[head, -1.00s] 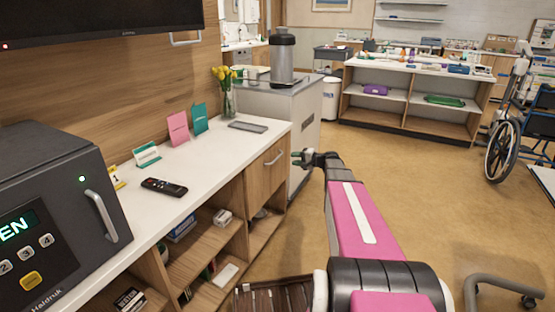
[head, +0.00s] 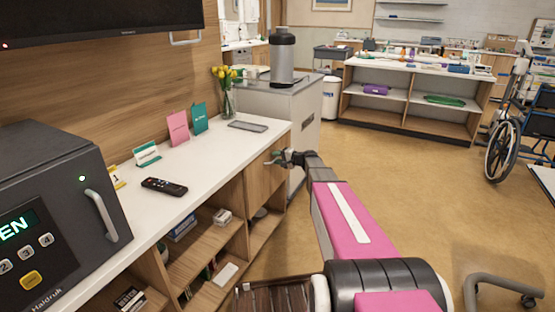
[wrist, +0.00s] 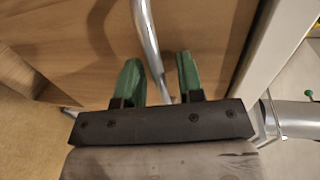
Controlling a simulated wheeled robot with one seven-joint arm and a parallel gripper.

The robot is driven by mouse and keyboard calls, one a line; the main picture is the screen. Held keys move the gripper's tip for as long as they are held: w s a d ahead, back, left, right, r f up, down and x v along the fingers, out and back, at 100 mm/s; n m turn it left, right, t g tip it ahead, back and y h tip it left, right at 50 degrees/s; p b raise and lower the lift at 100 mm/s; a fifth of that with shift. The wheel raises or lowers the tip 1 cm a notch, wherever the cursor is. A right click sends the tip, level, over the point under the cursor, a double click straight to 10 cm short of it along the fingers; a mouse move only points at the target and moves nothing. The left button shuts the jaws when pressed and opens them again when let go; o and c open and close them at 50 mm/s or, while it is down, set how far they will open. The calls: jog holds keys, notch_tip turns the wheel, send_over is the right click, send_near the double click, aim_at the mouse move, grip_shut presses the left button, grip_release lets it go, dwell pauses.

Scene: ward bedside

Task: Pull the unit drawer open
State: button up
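The unit (head: 215,150) is a wooden cabinet with a white top, along the left in the head view. Its drawer front (head: 258,183) is at the far right end under the top and looks shut; my gripper partly covers its handle. My gripper (head: 278,158) is at the drawer front. In the wrist view, the green fingers of my gripper (wrist: 160,76) are apart, with the metal bar handle (wrist: 149,38) running between them. The drawer's wood face (wrist: 80,45) lies behind.
On the unit top are a remote (head: 164,186), cards, a flower vase (head: 228,98) and a grey box with a keypad (head: 50,220). A grey cabinet (head: 300,110) stands just beyond the drawer. A wheelchair (head: 515,140) is at right. The floor between is mostly clear.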

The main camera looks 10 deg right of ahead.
grip_shut()
jog(key=shift+s, duration=0.1)
jog(key=f+v, duration=0.3)
jog(key=v, duration=1.1)
jog(key=d+f+v, duration=0.1)
jog(key=f+v, duration=0.2)
jog(key=v, duration=1.1)
jog(key=shift+s, duration=0.35)
jog(key=shift+d, duration=0.15)
grip_release()
jog(key=shift+d+r, duration=0.1)
jog(key=v, duration=1)
jog(key=shift+s+d, duration=0.25)
